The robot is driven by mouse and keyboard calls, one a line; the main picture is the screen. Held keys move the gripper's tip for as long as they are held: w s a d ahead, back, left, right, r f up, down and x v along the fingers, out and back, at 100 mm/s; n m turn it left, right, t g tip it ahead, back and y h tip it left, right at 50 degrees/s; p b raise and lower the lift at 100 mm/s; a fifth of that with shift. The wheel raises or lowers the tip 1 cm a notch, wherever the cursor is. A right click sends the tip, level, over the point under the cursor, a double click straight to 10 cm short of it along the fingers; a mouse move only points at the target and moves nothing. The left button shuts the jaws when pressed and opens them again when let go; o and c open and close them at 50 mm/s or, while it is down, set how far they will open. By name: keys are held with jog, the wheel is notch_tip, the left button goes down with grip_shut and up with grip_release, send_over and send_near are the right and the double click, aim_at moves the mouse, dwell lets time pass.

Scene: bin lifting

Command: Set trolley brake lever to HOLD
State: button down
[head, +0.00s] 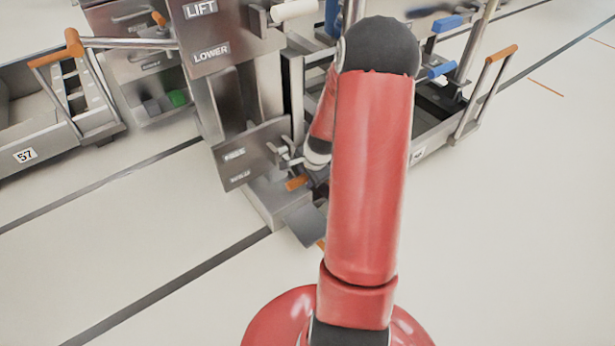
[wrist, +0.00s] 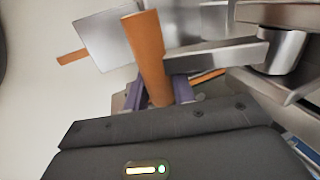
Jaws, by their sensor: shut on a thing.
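The brake lever's orange handle (wrist: 146,52) stands between the purple-grey fingers of my gripper (wrist: 160,93), which is shut on it. A flat metal bar (wrist: 218,54) runs right from the handle to a round metal pivot (wrist: 281,52). In the head view the orange handle (head: 297,183) shows low on the trolley post, beside a metal label plate (head: 248,154). The small words on that plate are too blurred to read, so the lever's setting cannot be told. My arm hides most of the gripper there.
A grey pedal plate (head: 306,226) with an orange tip juts out just below the handle. Above is a panel marked LIFT and LOWER (head: 212,52) with a white-handled lever (head: 294,10). A bin marked 57 (head: 42,140) stands left. The front floor is clear.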

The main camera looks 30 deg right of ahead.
jog(key=shift+s+f, duration=0.1)
jog(key=shift+s, duration=0.05)
jog(key=c, duration=1.2)
grip_release()
jog(key=p+v, duration=0.1)
jog(key=v, duration=0.6)
jog(key=shift+r+p, duration=0.4)
